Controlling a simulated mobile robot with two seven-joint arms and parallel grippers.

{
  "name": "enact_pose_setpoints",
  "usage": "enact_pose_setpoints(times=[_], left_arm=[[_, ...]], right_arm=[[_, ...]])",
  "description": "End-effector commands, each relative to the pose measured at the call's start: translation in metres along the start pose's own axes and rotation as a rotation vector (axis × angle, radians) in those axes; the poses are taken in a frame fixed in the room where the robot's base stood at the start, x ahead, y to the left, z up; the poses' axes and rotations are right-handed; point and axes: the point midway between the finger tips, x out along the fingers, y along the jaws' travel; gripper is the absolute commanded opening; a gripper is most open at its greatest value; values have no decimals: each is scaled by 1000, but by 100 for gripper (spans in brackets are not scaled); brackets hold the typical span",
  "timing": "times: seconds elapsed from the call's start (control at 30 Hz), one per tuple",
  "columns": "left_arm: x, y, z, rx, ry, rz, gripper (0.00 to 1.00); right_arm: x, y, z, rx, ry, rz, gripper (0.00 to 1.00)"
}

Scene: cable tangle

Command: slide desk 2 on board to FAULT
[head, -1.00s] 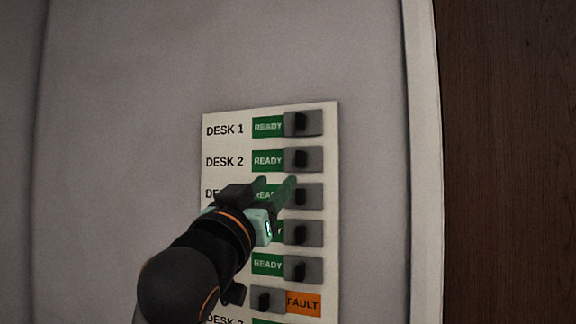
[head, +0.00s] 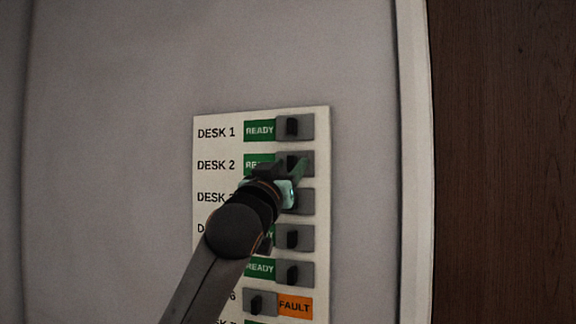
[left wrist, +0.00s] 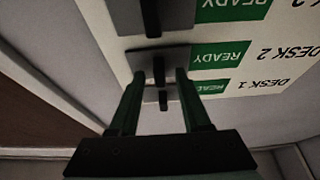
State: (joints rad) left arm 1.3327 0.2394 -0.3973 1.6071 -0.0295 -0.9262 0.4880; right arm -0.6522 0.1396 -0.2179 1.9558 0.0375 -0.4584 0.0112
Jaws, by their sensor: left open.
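The white board (head: 215,185) on the wall carries rows of labelled slide switches. The desk 2 slider (head: 306,158) has its dark knob at the right side, with green READY showing on its left. My left gripper (head: 283,163) is at the desk 2 row, open, and hides part of that row and the rows below. In the left wrist view, the desk 2 knob (left wrist: 159,67) shows upside down between the two fingertips (left wrist: 160,75). I cannot tell whether the fingers reach around it or stop just short. My right gripper is not in view.
The desk 1 slider (head: 303,127) just above shows READY. The desk 6 slider (head: 256,304) has its knob at the left and shows orange FAULT (head: 295,306). Other sliders sit close below desk 2. The wall (head: 110,120) around the board is clear.

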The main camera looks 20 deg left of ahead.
Motion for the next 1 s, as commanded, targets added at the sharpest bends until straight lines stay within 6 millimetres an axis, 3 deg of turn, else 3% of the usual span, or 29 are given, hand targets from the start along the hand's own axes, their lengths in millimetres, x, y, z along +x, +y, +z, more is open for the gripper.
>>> enact_pose_setpoints(times=[0.17,0.6,1.0], left_arm=[[0,0,0,0,0,0,48],[0,0,0,0,0,0,0],[0,0,0,0,-1,0,0]], right_arm=[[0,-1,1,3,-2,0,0],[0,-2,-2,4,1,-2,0],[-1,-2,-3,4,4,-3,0]])
